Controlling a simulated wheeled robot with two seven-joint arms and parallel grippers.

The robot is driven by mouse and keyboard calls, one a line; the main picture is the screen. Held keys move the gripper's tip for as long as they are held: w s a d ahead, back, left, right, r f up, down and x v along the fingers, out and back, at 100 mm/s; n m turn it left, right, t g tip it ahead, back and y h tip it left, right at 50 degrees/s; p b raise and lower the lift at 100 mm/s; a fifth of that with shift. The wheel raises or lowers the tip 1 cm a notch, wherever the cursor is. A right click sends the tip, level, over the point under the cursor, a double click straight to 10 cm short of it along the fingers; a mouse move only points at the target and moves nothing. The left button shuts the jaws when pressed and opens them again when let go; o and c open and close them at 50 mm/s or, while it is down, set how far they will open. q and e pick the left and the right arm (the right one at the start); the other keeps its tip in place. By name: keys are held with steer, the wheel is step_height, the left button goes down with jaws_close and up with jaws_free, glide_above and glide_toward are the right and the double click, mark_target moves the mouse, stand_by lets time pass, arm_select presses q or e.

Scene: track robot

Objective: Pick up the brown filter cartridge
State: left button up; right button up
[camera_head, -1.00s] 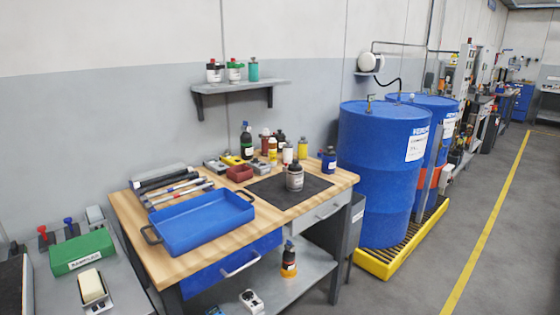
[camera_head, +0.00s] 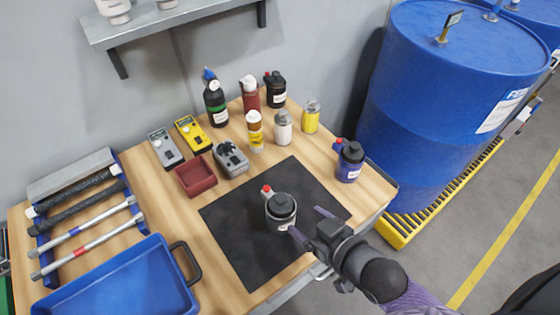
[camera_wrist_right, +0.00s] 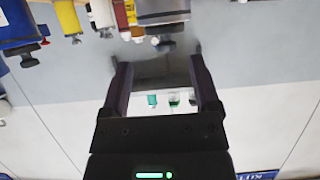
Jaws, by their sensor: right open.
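A grey canister with a dark top and a red knob (camera_head: 281,211) stands upright on the black mat (camera_head: 240,246) on the bench. My right gripper (camera_head: 307,224) is open beside its right side, its fingers pointing towards it; contact cannot be told. A brownish-red bottle-shaped item with a white top (camera_head: 250,96) stands at the back of the bench, away from the gripper. I cannot tell for sure which item is the brown filter cartridge. In the right wrist view the open fingers (camera_wrist_right: 160,85) show, with nothing clearly between them. My left gripper is not in view.
Several bottles stand behind the mat, with a red-brown tray (camera_head: 196,177) and small meters. A blue canister (camera_head: 350,162) stands at the right edge. A blue tray (camera_head: 118,280) lies at left. Blue drums (camera_head: 450,90) stand right of the bench.

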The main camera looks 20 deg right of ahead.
mark_target(285, 204)
steer(key=b+x, duration=0.1)
steer(key=x, duration=0.2)
steer(key=r+b+x, duration=0.1)
steer(key=x, duration=0.2)
steer(key=a+x, duration=0.1)
steer(key=x, duration=0.2)
steer(key=shift+w+r+b, duration=0.15)
steer(key=shift+w+b, duration=0.2)
steer(key=shift+b, duration=0.05)
steer(key=shift+w+a, duration=0.1)
steer(key=shift+w, duration=0.1)
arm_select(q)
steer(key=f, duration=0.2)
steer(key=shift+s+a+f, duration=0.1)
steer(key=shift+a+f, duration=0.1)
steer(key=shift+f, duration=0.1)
arm_select(e)
jaws_close()
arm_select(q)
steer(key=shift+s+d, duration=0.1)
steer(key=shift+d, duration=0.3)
arm_select(e)
steer(key=shift+s, duration=0.1)
steer(key=shift+f, duration=0.2)
